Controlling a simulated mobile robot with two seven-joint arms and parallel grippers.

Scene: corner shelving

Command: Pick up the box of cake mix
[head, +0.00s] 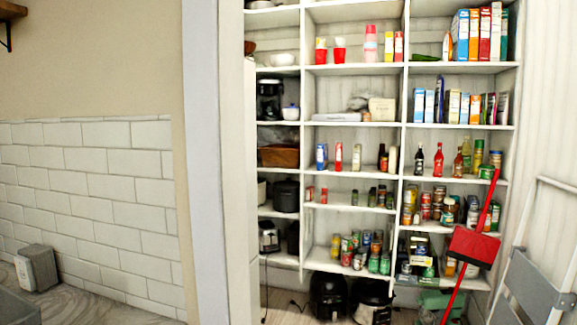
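Several upright boxes in blue, red, white and green (478,35) stand in a row on the upper right shelf. Another row of upright boxes, mostly white and blue with orange (455,106), stands on the shelf below it. The labels are too small to read, so I cannot tell which one is the cake mix. Neither of my grippers is in the head view.
Corner shelving (352,70) with jars, bottles and cans fills the middle. A red dustpan (473,246) on a long handle and a folded step ladder (535,285) stand at the right, before the lower shelves. A counter (105,303) and tiled wall (90,190) are at the left.

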